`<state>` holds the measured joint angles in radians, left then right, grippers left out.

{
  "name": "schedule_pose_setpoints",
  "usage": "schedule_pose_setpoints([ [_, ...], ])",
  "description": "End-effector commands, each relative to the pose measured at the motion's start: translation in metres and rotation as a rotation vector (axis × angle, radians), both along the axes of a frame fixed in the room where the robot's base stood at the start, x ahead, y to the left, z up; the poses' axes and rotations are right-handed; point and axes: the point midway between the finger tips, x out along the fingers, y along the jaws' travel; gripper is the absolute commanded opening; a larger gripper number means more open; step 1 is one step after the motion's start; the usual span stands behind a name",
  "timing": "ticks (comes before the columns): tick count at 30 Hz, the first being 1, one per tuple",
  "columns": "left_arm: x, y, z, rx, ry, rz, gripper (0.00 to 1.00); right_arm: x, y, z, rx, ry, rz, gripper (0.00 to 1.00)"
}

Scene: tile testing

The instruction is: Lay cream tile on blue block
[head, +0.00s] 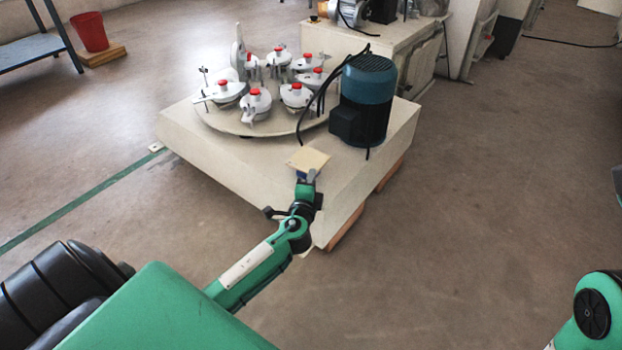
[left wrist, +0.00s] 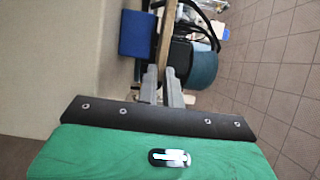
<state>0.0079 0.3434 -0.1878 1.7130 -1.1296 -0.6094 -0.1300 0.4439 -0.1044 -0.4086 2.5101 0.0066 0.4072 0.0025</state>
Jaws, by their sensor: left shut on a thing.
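The cream tile (head: 308,158) is flat and square, over the near part of the pale machine base. My left gripper (head: 306,177) is shut on its near edge. In the left wrist view the tile (left wrist: 166,38) shows edge-on as a thin tan strip between the gripper fingers (left wrist: 162,84). The blue block (left wrist: 136,33) lies against the pale surface, left of the tile in that view, with a narrow gap between them. In the head view the block is mostly or wholly hidden by the tile and gripper. My right gripper is out of view.
The pale base (head: 225,155) carries a round table (head: 222,122) with several red-capped fixtures. A blue motor (head: 366,85) with black cables stands close behind and right of the tile. A red bucket (head: 90,32) is far left. The floor (head: 480,220) at right is clear.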

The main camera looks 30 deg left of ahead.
Motion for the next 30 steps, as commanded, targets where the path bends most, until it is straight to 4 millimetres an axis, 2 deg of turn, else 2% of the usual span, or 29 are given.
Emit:
schedule_pose_setpoints([
  [30, -0.0003, -0.0001, -0.0044, 0.0, -0.001, 0.0, 0.0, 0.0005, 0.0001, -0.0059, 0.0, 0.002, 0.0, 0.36],
])
